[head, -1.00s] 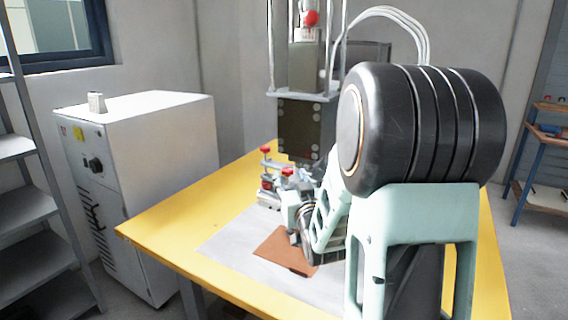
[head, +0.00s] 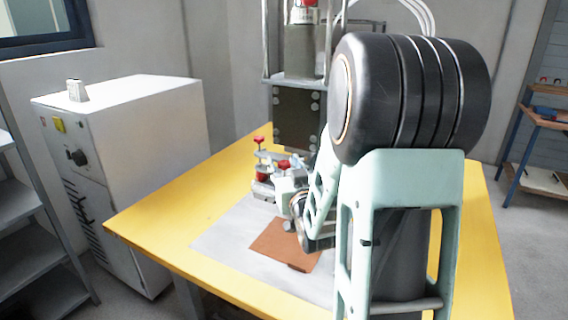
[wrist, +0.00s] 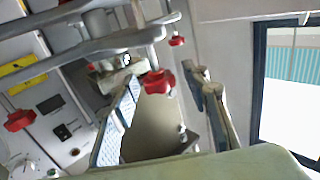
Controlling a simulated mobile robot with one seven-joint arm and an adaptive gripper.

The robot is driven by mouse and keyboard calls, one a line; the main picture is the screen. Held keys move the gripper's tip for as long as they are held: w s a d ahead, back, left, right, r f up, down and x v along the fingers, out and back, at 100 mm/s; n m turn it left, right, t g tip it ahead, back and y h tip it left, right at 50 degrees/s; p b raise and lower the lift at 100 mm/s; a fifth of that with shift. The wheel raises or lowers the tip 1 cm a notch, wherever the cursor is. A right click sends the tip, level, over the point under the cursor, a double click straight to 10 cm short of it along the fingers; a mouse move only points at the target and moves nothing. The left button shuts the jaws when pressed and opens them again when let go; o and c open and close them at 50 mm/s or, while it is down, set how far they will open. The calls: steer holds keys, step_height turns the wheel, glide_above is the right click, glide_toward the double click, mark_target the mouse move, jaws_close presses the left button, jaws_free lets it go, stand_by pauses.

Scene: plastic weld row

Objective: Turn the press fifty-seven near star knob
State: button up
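The press (head: 297,112) stands at the far side of the yellow table, with a small metal fixture (head: 262,187) at its foot. Red knobs show on the fixture: one raised at the left (head: 259,139) and a lower one nearer my arm (head: 283,166). In the wrist view, red knobs show at the left (wrist: 19,120), in the middle (wrist: 157,81) and farther up (wrist: 177,41). I cannot tell which of these is the near star knob. My gripper (head: 292,200) is low beside the fixture, mostly hidden by my arm.
A brown sheet (head: 283,245) lies on a pale mat (head: 222,240) on the yellow table (head: 150,222). A white cabinet (head: 155,120) stands left of the table, with grey shelves (head: 35,260) farther left. The table's left part is clear.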

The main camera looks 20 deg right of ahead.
steer(key=c, duration=1.1)
steer(key=shift+o, duration=0.2)
steer(key=shift+d+n+y+b, duration=0.1)
steer(key=shift+n+y+b, duration=0.35)
steer(key=shift+y, duration=0.35)
steer(key=shift+n+y, duration=0.25)
steer(key=shift+y, duration=0.05)
steer(key=n+y, duration=0.2)
steer(key=y, duration=0.1)
steer(key=shift+y, duration=0.4)
steer(key=n+g+y+p, duration=0.1)
steer(key=n+y, duration=0.2)
steer(key=y, duration=0.1)
steer(key=shift+d+r, duration=0.1)
steer(key=shift+r, duration=0.05)
steer(key=shift+w+n+g+y+p, duration=0.1)
steer(key=shift+n+g+y+p, duration=1.15)
steer(key=shift+n+y, duration=0.95)
steer(key=shift+g+y, duration=0.25)
steer(key=shift+y, duration=0.15)
